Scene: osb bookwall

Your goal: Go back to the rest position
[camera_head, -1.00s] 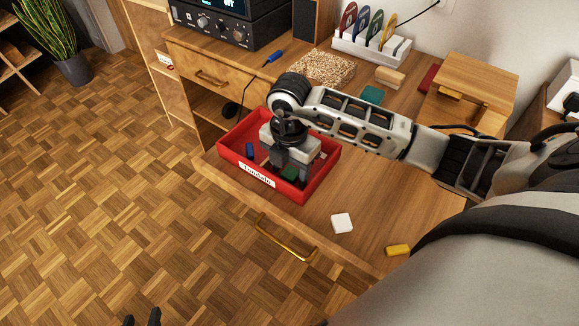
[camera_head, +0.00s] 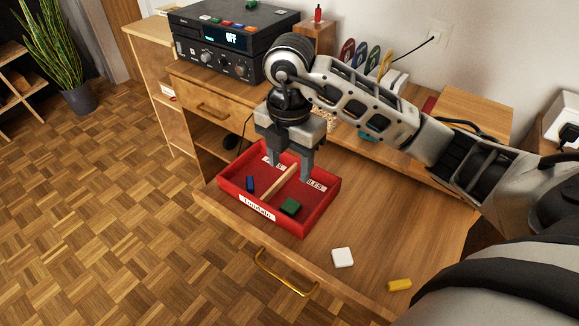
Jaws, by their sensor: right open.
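My right gripper (camera_head: 290,172) is open and empty, pointing down above the back part of a red tray (camera_head: 305,228). Its two fingers stand apart and nothing is between them. The tray has a wooden divider (camera_head: 280,185) and white labels. A dark blue piece (camera_head: 250,184) lies in its left compartment. A green block (camera_head: 290,207) lies in its right compartment. My left gripper does not show.
The tray stands on a wooden desk (camera_head: 375,215). A white block (camera_head: 342,257) and a yellow block (camera_head: 399,285) lie near the front edge. An audio device (camera_head: 225,62) stands at the back left. A rack of coloured discs (camera_head: 385,65) is partly hidden behind my arm.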

